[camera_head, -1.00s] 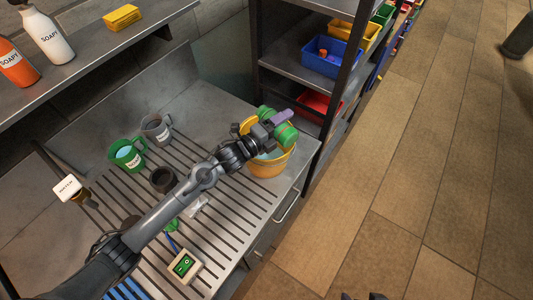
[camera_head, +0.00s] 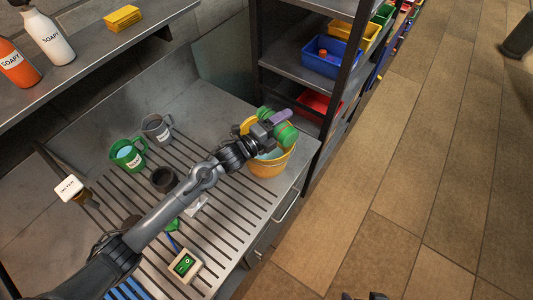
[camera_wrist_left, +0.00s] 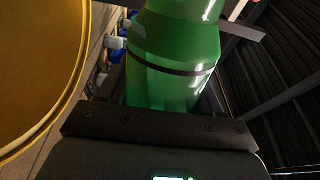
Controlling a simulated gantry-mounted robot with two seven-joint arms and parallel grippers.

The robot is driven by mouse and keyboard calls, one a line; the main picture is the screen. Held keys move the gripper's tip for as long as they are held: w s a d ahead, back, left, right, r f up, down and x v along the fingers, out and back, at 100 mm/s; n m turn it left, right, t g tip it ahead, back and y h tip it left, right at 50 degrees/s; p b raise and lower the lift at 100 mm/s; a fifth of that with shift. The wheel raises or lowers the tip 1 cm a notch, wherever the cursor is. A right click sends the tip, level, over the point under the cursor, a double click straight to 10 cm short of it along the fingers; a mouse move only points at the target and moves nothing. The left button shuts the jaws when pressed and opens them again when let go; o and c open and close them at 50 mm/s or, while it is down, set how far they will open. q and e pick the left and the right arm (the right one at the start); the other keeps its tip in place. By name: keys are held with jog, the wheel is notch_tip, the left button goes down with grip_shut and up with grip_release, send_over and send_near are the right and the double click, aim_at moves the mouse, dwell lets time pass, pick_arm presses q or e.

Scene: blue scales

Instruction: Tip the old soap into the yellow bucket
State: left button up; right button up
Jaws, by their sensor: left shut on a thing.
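A green bottle (camera_head: 286,134) with a purple part is gripped at the end of my left arm, over the yellow bucket (camera_head: 267,168). In the head view the bottle lies tilted well over, near sideways. My left gripper (camera_head: 268,130) is shut on it. The green bottle also fills the middle of the left wrist view (camera_wrist_left: 175,60), with a dark band around it. The yellow bucket's curved wall shows at the left there (camera_wrist_left: 40,70). The bucket stands at the right end of the counter with bluish liquid inside. I cannot see any soap flowing.
A green mug (camera_head: 127,155), a grey mug (camera_head: 156,130) and a dark cup (camera_head: 163,180) stand on the slatted counter (camera_head: 225,215). A switch box (camera_head: 184,264) is at the front. A shelf rack with bins (camera_head: 330,57) rises behind the bucket.

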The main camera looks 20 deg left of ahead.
pick_arm(q)
jog(key=shift+a+r+n+p, duration=0.1)
jog(key=shift+r+n+p, duration=0.2)
jog(key=shift+n+p, duration=0.15)
dwell(0.5)
